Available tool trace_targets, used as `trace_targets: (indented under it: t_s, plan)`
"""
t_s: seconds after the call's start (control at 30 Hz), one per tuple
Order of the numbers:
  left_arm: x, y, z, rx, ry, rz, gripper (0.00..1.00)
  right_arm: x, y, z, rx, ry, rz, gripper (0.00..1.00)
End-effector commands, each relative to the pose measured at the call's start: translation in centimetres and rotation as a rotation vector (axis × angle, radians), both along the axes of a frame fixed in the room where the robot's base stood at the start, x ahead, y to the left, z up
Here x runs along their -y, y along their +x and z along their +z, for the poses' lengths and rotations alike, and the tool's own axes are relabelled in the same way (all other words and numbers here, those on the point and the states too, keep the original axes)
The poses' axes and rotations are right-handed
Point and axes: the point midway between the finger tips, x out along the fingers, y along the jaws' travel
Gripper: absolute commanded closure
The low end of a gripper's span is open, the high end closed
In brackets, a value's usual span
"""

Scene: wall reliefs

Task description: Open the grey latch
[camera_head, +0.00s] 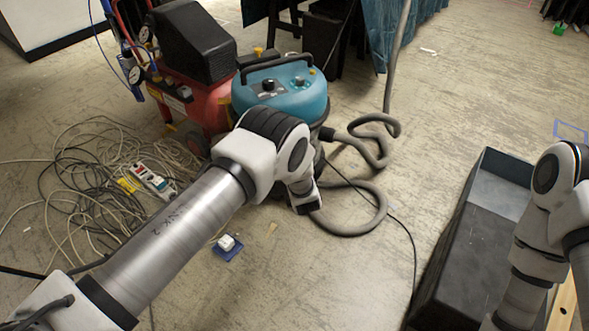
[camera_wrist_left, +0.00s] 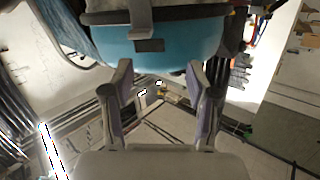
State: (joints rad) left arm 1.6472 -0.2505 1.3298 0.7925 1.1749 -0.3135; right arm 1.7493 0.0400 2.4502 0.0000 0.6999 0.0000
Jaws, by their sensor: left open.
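The grey latch (camera_wrist_left: 140,20) shows at the top of the left wrist view, a short vertical tab on the front of a teal vacuum body (camera_wrist_left: 180,42). In the head view the teal vacuum (camera_head: 290,98) stands on the floor behind my left arm, and its latch cannot be made out. My left gripper (camera_wrist_left: 158,78) is open, with its two fingers apart and nothing between them. The latch lies ahead of and slightly left of the gap, apart from the fingers. In the head view my left wrist covers the vacuum's lower front. My right gripper is out of view.
A red compressor (camera_head: 190,100) stands left of the vacuum. A grey hose (camera_head: 350,222) curls on the floor at its right. Tangled cables and a power strip (camera_head: 152,180) lie at left. A black box (camera_head: 470,245) stands at right. Floor between is mostly clear.

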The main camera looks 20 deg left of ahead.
Motion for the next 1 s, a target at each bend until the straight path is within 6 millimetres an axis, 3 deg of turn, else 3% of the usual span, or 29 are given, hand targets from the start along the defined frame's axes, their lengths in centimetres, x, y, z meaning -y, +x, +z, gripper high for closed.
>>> trace_targets:
  t_s: [0.03,0.17,0.37,0.7,1.0]
  plan:
    - [0.7,1.1,-3.4,0.054,-0.002,0.018,0.42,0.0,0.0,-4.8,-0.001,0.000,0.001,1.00]
    - [1.8,2.6,-3.9,0.151,-0.007,0.065,0.42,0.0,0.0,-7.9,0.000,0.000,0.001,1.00]
    - [1.7,3.9,-3.3,0.190,-0.013,0.089,0.42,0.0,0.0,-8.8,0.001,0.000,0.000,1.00]
    - [-1.6,8.9,-3.5,0.187,-0.014,0.088,0.42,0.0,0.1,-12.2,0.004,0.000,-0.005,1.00]
    - [-2.0,9.7,-3.0,0.185,-0.012,0.085,0.42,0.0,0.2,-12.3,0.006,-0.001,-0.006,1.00]
